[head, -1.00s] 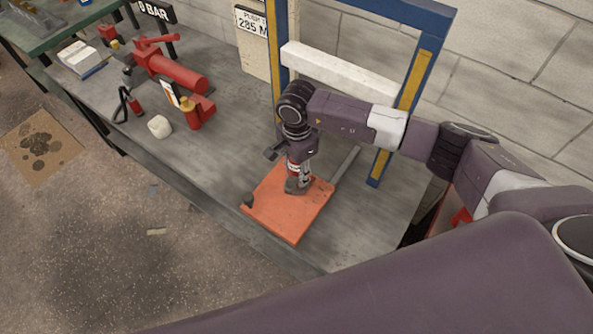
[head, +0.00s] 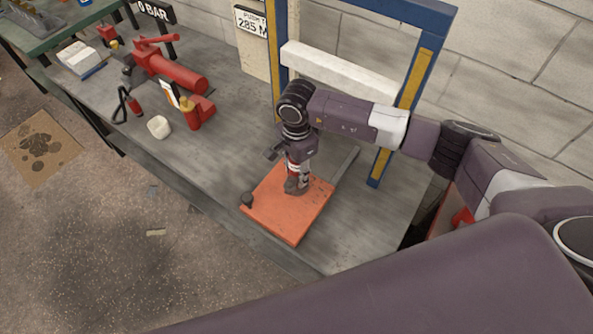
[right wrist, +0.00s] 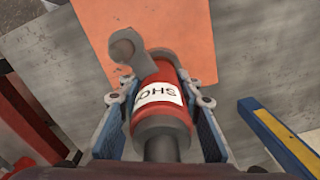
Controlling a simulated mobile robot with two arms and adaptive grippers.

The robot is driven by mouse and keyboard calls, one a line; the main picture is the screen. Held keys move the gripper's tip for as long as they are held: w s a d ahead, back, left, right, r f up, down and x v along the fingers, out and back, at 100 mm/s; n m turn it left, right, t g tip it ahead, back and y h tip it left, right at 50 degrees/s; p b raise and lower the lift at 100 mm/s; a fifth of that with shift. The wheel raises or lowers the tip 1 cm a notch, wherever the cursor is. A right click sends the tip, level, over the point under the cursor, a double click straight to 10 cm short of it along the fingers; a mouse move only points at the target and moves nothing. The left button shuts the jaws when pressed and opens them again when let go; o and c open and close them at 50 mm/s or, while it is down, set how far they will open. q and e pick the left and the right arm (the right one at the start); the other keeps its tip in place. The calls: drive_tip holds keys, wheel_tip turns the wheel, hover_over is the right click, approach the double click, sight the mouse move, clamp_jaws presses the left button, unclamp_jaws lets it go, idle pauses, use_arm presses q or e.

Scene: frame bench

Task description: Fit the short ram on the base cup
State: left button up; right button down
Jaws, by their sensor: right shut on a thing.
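My right gripper (head: 297,178) points down over the orange board (head: 270,208). It is shut on the short ram, a red cylinder (right wrist: 162,122) with a white label, its fingers on both sides in the right wrist view. A grey cup-like part (head: 292,188), seemingly the base cup, shows at the gripper's lower end on the board. In the right wrist view its grey rim (right wrist: 166,56) shows just past the ram. The contact between ram and cup is hidden, so I cannot tell if they are seated. My left gripper is not in view.
A dark knob (head: 247,199) stands at the board's left corner. A blue and yellow frame with a white crossbar (head: 338,70) rises behind. Red pump gear (head: 170,72) and a pale block (head: 159,127) lie left on the grey bench, with free room between.

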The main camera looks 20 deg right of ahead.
drive_tip(key=shift+w+r+b, duration=0.1)
drive_tip(key=shift+b, duration=0.2)
idle(0.4)
drive_tip(key=shift+f+b, duration=1)
drive_tip(key=shift+b, duration=0.05)
drive_tip(key=c, duration=1.3)
unclamp_jaws()
drive_tip(key=shift+s+f, duration=0.15)
drive_tip(key=shift+s, duration=0.05)
wheel_tip(320, 180, up, 12)
drive_tip(key=shift+r, duration=0.15)
